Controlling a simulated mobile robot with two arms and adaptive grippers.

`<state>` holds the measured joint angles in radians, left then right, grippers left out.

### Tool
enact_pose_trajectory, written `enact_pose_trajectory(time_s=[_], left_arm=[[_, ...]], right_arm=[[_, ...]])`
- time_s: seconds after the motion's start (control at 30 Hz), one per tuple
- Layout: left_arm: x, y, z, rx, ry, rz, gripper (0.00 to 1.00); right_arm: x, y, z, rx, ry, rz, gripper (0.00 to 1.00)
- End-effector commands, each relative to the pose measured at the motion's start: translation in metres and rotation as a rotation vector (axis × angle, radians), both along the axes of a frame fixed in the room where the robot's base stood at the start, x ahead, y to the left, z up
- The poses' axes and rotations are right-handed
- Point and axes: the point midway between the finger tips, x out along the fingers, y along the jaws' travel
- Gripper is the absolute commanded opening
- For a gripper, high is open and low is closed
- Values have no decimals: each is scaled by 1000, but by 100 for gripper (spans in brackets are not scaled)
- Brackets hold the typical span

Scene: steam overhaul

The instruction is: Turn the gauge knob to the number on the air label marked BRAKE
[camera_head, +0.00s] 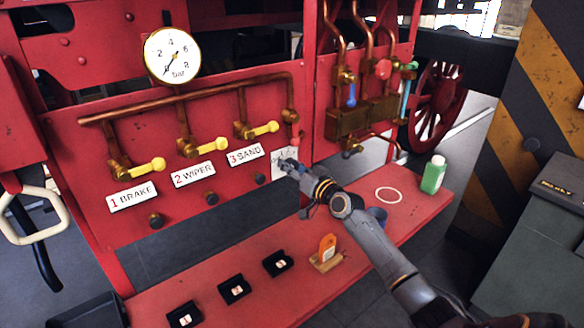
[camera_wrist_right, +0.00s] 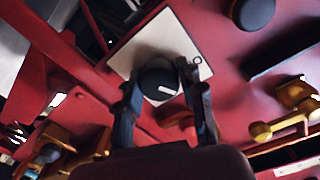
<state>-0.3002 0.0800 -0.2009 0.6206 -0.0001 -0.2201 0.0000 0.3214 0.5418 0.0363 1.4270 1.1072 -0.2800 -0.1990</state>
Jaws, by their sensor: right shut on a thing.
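The white air label marked "1 BRAKE" (camera_head: 132,196) is on the red panel, below the leftmost yellow-handled valve. The gauge knob (camera_wrist_right: 158,79) is black with a white pointer line and sits on a white plate (camera_wrist_right: 155,45). In the head view that plate (camera_head: 279,162) is partly hidden by my right gripper (camera_head: 287,167). The right wrist view shows the right gripper's fingers (camera_wrist_right: 161,88) shut on the knob, one on each side. The round gauge (camera_head: 172,56) is marked in bar, its needle at the low end near 0. My left gripper is not in view.
Labels "2 WIPER" (camera_head: 194,174) and "3 SAND" (camera_head: 245,154) continue the row, with yellow valve handles (camera_head: 205,147) above and black knobs (camera_head: 212,198) below. The red bench (camera_head: 215,262) holds small black boxes (camera_head: 234,290), an orange tag (camera_head: 327,248) and a green bottle (camera_head: 433,174).

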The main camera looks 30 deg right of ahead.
Motion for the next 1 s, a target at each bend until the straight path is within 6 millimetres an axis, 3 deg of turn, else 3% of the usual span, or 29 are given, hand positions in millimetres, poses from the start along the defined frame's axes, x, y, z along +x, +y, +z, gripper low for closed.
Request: enact_pose_trajectory(time_s=[0.3,0.83,0.87,0.97,1.0], left_arm=[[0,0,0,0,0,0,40],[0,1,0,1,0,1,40],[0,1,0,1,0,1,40],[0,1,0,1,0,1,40],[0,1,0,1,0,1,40]], right_arm=[[0,-1,1,132,8,-2,7],[0,-1,1,158,10,-2,7],[0,-1,1,158,10,-2,40],[0,-1,1,158,10,-2,61],[0,-1,1,158,10,-2,61]])
